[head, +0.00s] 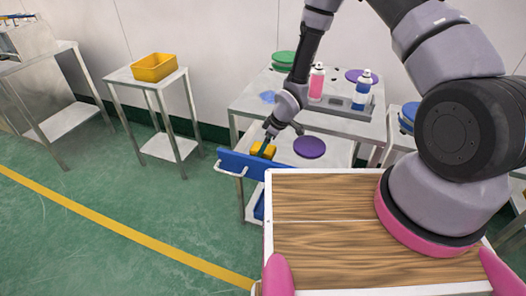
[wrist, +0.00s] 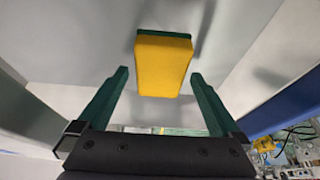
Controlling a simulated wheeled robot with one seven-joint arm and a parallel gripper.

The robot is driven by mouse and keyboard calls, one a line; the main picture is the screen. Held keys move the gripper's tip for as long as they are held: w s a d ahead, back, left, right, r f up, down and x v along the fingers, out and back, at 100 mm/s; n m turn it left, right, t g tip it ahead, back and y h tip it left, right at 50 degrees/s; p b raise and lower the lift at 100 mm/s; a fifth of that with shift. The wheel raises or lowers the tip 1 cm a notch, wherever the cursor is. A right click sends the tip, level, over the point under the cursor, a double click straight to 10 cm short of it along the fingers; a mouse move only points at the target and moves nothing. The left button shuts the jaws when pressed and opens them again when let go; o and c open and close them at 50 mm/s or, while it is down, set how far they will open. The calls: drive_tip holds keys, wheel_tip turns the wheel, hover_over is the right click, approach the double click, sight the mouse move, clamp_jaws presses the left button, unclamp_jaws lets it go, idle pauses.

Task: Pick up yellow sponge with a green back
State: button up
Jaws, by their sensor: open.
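The sponge (wrist: 163,66) is a yellow block with a dark green back edge, lying on a pale grey surface in the wrist view. In the wrist view the two green fingers (wrist: 160,74) are on either side of the sponge's near part, with a gap on both sides. Whether the fingers are level with the sponge in height I cannot tell.
A blue panel (head: 252,164) with a handle edges the trolley beside my gripper. A purple disc (head: 309,147) lies to the right. A yellow bin (head: 154,67) is on a side table.

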drive_tip(key=shift+f, duration=0.3)
drive_tip(key=shift+c, duration=0.3)
drive_tip(key=c, duration=1.2)
wheel_tip(320, 180, up, 11)
drive_tip(key=shift+f, duration=0.2)
